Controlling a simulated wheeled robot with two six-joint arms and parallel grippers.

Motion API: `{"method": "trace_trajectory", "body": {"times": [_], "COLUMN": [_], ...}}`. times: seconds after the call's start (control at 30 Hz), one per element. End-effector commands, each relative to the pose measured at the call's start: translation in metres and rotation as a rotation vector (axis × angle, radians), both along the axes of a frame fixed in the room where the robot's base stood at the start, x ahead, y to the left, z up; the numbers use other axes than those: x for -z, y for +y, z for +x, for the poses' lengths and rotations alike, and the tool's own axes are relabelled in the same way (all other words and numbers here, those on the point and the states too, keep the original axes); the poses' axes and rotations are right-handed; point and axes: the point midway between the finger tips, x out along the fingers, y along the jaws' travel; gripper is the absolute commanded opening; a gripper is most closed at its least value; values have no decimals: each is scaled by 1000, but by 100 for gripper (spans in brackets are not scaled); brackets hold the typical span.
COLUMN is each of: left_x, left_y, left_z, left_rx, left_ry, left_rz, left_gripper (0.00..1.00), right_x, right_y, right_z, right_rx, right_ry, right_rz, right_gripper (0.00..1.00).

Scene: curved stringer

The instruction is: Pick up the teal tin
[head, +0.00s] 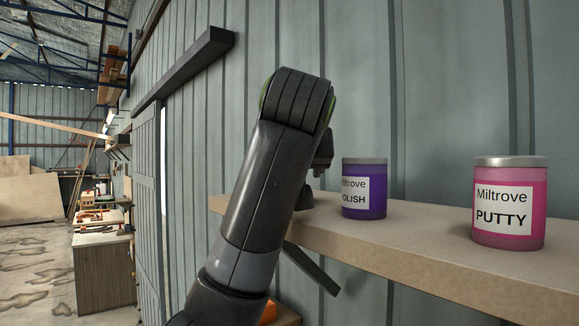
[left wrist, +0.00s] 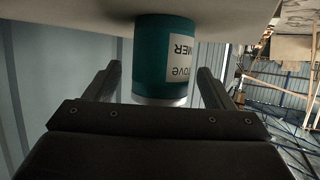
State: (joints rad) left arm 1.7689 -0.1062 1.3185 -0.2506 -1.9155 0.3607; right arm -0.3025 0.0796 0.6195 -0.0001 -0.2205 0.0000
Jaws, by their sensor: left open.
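The teal tin (left wrist: 150,55) shows upside down in the left wrist view, with a silver lid and a white label on which I read "MER". It stands on a pale shelf surface. My left gripper (left wrist: 157,70) is open, with one finger on each side of the tin and a gap on both sides. I cannot tell how far the tin is between the fingers. In the head view my left arm hides the teal tin and most of the gripper. My right gripper is in neither view.
The shelf (head: 420,247) runs along a corrugated metal wall. A purple polish tin (head: 364,190) stands just right of my left arm, and a pink putty tin (head: 509,205) stands further right. The shelf between those two tins is clear. A bracket (head: 312,270) is below the shelf.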

Motion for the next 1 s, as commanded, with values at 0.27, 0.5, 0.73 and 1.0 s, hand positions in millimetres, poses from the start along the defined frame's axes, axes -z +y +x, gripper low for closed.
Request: {"method": "trace_trajectory", "body": {"times": [0.27,0.5,0.73,1.0], "left_x": [4,4,4,3], "left_y": [0,0,0,0], "left_z": [9,9,9,9], "left_rx": [1,1,0,0], "left_ry": [-1,-1,-1,-2], "left_rz": [1,1,1,0], "left_gripper": [76,59,29,24], "right_x": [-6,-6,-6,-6], "right_y": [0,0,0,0], "right_z": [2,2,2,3], "right_rx": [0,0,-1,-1], "right_ry": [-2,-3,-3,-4], "right_rz": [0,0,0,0], "right_gripper": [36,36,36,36]}}
